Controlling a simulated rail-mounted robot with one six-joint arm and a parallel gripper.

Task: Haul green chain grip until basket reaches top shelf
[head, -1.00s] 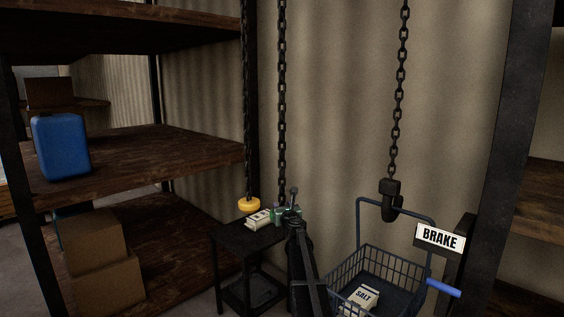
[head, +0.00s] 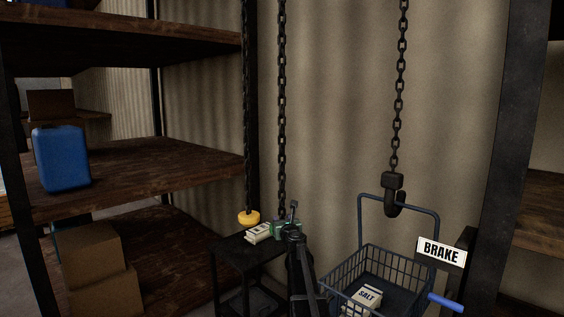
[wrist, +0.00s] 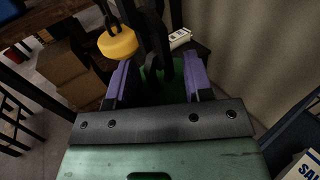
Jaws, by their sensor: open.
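The green chain grip (head: 280,227) hangs at the end of the middle chain (head: 282,120), partly hidden by my gripper. My gripper (head: 291,216) is at the grip, just above the small dark table. In the wrist view my gripper (wrist: 157,80) has its two purple fingers apart, with the green grip (wrist: 150,88) between them; I cannot tell if they touch it. The blue wire basket (head: 366,276) hangs by its handle from a dark hook (head: 393,193) on the right chain. It holds a SALT packet (head: 367,298).
A yellow grip (head: 248,218) hangs on the left chain, close by. A white box (head: 258,233) lies on the dark table (head: 238,246). A BRAKE sign (head: 441,250) and blue lever (head: 445,302) are right of the basket. Wooden shelves (head: 150,165) stand at left.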

